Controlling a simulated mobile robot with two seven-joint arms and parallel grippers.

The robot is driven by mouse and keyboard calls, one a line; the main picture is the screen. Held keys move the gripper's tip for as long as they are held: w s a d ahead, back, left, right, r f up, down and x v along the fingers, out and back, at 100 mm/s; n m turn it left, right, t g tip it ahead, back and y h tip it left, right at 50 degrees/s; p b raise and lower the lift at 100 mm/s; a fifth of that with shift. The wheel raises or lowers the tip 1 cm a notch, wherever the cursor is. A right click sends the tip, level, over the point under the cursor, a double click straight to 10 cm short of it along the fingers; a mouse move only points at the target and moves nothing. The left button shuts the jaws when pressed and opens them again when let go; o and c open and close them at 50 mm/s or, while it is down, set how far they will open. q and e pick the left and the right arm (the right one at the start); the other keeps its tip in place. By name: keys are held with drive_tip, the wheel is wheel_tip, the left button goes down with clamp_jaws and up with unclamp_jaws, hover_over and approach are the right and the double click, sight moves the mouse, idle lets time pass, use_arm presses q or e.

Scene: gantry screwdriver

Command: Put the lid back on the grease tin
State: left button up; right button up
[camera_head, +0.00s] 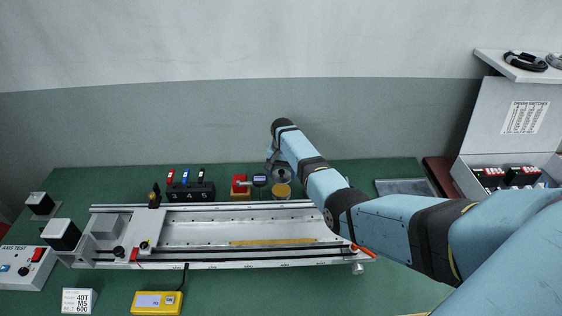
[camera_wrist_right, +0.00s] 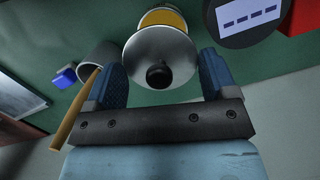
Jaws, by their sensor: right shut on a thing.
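The grease tin (camera_head: 281,192) stands behind the gantry rail, with yellow showing at its top. In the right wrist view its yellow part (camera_wrist_right: 163,17) shows just beyond the lid. The lid (camera_wrist_right: 147,40) is a grey disc with a black knob, between the two blue-grey fingers of my right gripper (camera_wrist_right: 160,72). The gripper is shut on the lid. In the head view the lid (camera_head: 281,174) appears just behind the tin, apart from its yellow top. My right gripper (camera_head: 272,162) comes down from behind it, partly hidden by its own arm. My left gripper is not in view.
A grey cup (camera_wrist_right: 100,57) with a yellow stick shows in the wrist view. The gantry rail (camera_head: 200,230) lies in front. Green mat is clear behind.

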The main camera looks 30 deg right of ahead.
drive_tip(key=b, duration=0.5)
hover_over(281, 190)
drive_tip(key=shift+w+d+f, duration=0.1)
drive_tip(key=shift+d+f, duration=0.05)
drive_tip(key=shift+f, duration=2.65)
drive_tip(key=shift+f+b, duration=0.35)
drive_tip(key=shift+b, duration=0.05)
drive_tip(key=shift+p, duration=0.5)
drive_tip(key=shift+f, duration=0.2)
drive_tip(key=shift+p, duration=0.3)
drive_tip(key=o, duration=0.8)
